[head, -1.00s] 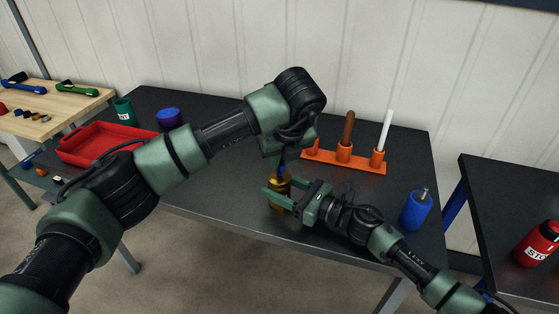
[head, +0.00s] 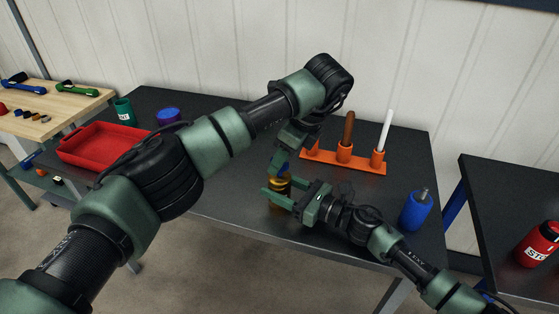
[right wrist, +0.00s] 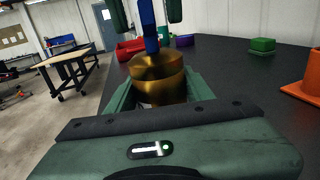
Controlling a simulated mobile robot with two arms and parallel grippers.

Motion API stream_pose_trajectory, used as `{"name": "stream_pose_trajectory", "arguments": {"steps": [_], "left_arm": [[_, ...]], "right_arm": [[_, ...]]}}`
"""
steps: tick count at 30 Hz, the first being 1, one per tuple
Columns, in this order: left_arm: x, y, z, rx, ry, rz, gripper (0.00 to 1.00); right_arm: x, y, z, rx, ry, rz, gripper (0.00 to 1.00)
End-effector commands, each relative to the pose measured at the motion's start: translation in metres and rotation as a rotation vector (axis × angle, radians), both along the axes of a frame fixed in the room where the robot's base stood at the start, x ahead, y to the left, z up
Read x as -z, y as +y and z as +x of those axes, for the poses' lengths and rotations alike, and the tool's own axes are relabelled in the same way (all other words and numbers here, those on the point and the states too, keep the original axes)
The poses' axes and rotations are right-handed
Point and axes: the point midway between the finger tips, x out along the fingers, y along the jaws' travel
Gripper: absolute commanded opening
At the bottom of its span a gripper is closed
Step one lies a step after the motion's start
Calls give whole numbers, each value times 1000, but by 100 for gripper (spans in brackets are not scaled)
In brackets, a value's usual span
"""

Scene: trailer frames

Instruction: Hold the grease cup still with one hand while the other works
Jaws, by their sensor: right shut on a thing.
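The grease cup (head: 279,185) is a small brass-coloured cup near the table's front edge. My right gripper (head: 279,198) is shut around it, with one finger on each side. In the right wrist view the cup (right wrist: 158,70) stands upright between the green fingers. A blue stick-like thing (right wrist: 149,28) rises from the cup's top; its lower end is hidden. My left gripper (right wrist: 147,12) is above the cup. Its two fingers stand apart on either side of the blue thing, with gaps showing. In the head view the left fingertips are partly hidden by the arm.
An orange rack (head: 340,163) with a brown stick (head: 348,128) and a white stick (head: 386,130) stands behind the grippers. A blue bottle (head: 416,210) is at the right. A red tray (head: 75,158), green cup (head: 123,112) and purple thing (head: 168,115) are at the left.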

Motion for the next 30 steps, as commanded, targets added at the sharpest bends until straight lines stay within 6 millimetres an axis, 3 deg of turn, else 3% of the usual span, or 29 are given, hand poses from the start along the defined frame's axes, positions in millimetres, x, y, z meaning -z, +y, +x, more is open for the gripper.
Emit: {"name": "stream_pose_trajectory", "arguments": {"steps": [9, 15, 28, 29, 30], "left_arm": [[-62, -23, -11, 0, -5, 1, 37], [-91, -33, -16, 0, -3, 2, 37], [-102, -37, -19, -1, -1, 1, 37], [-102, -37, -19, -1, -1, 1, 37], [-102, -37, -19, -1, -1, 1, 37]], "right_arm": [[0, 0, 0, 1, 1, -1, 5], [0, 0, 0, 1, 1, -1, 5], [0, 0, 0, 0, 0, 0, 5], [0, 0, 0, 0, 0, 0, 60], [0, 0, 0, 0, 0, 0, 71]]}}
